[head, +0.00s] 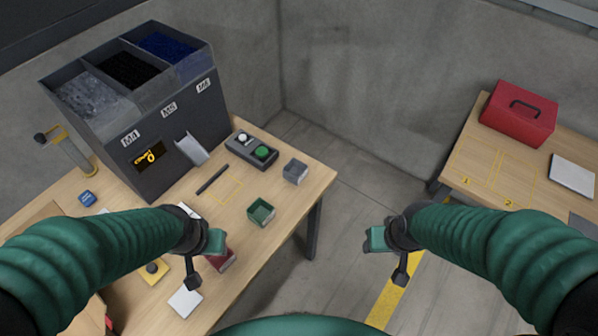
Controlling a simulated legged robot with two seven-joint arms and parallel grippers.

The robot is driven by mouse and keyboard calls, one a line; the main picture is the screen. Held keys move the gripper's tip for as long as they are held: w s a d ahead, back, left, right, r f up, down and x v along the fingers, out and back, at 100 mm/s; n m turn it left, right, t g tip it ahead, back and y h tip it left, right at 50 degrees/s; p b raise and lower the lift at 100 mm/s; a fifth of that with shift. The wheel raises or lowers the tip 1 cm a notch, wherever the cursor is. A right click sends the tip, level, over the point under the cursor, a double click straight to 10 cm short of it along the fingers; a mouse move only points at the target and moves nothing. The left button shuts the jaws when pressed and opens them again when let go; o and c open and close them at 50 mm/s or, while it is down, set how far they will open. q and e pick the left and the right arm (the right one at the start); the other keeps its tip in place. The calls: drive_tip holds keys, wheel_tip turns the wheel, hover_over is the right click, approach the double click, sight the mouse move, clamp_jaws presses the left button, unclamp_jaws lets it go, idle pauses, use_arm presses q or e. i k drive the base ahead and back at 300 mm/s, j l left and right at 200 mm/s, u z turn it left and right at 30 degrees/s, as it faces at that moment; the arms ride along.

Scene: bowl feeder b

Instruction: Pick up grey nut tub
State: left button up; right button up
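The grey nut tub (295,171) sits upright on the wooden table near its right edge, to the right of the control box. My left gripper (215,241) is over the front of the table, below and left of the grey tub in the picture and apart from it. My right gripper (379,240) is over the floor, to the right of the table and clear of the tub. I cannot tell whether the fingers of either gripper are open or shut. No tub shows in either one.
A green tub (261,213) stands in front of the grey one. A red tub (222,261) is partly hidden behind my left gripper. The control box (252,149) and large dark feeder (165,150) stand behind. A second table with a red toolbox (519,112) is at right.

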sight(295, 171)
drive_tip(key=i+l+u, duration=0.45)
drive_tip(key=l, duration=0.4)
drive_tip(key=u, duration=1.15)
drive_tip(key=i+l, duration=0.05)
